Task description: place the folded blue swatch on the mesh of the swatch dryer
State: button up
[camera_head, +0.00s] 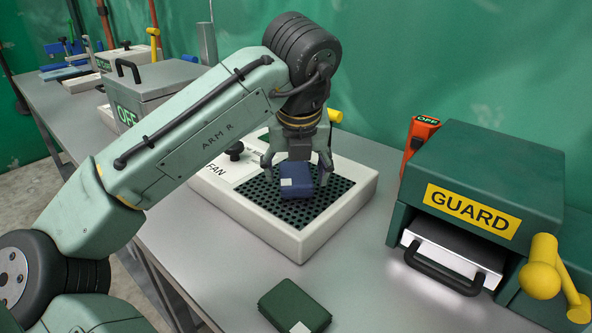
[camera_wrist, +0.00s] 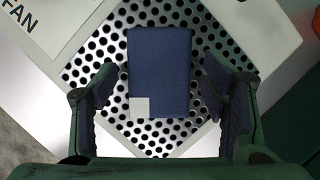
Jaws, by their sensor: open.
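My gripper (camera_head: 297,170) is directly above the swatch. In the wrist view my gripper (camera_wrist: 162,90) is open, one finger on each side of the swatch, with a gap on both sides. The swatch's underside is hidden.
A folded dark green swatch (camera_head: 295,306) lies on the grey table in front of the dryer. A green box marked GUARD (camera_head: 480,185) with a yellow handle stands at the right. A grey lidded box (camera_head: 155,88) stands behind my arm.

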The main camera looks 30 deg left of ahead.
jog(key=v, duration=1.2)
dwell(0.7)
